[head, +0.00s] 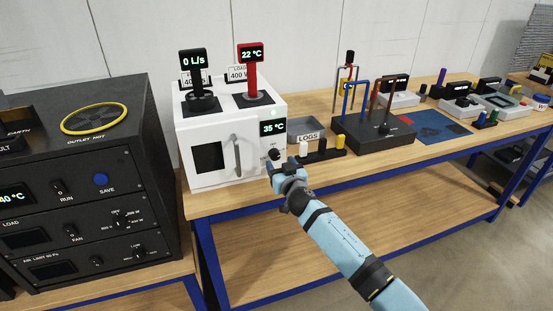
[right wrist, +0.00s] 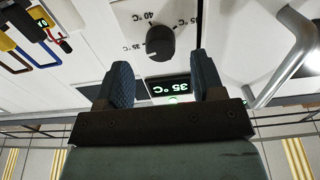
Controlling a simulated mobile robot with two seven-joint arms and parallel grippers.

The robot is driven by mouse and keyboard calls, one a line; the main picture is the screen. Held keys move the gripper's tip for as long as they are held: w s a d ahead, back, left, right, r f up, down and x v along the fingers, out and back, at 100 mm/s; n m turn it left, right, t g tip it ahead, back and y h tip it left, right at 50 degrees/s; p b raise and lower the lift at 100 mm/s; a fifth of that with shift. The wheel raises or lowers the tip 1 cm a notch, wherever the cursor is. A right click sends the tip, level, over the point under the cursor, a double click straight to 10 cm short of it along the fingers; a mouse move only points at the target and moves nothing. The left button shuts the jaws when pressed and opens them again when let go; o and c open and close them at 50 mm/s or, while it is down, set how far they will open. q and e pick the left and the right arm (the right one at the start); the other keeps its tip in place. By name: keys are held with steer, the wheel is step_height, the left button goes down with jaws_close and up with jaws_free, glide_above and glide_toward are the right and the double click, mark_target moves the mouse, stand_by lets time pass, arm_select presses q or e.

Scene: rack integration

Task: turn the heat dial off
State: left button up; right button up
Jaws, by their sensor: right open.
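The heat dial is a dark round knob (right wrist: 160,42) on the white front panel of the oven-like box (head: 215,125). Printed marks around it include 35 °C and 40 °C. The dial appears between and just beyond the fingertips, with no visible contact. In the head view the gripper partly hides the dial. My left gripper is not in view.
The box's door handle (head: 237,155) stands out left of my right gripper; it is also in the right wrist view (right wrist: 285,55). A LOGS tray (head: 307,132) and a black block with coloured pegs (head: 322,152) are close on the right. A black rack unit (head: 80,175) stands left.

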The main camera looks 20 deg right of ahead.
mark_target(276, 157)
steer(key=shift+w+a, duration=0.1)
steer(key=shift+w, duration=1.75)
steer(key=shift+c, duration=1.1)
steer(key=c, duration=0.7)
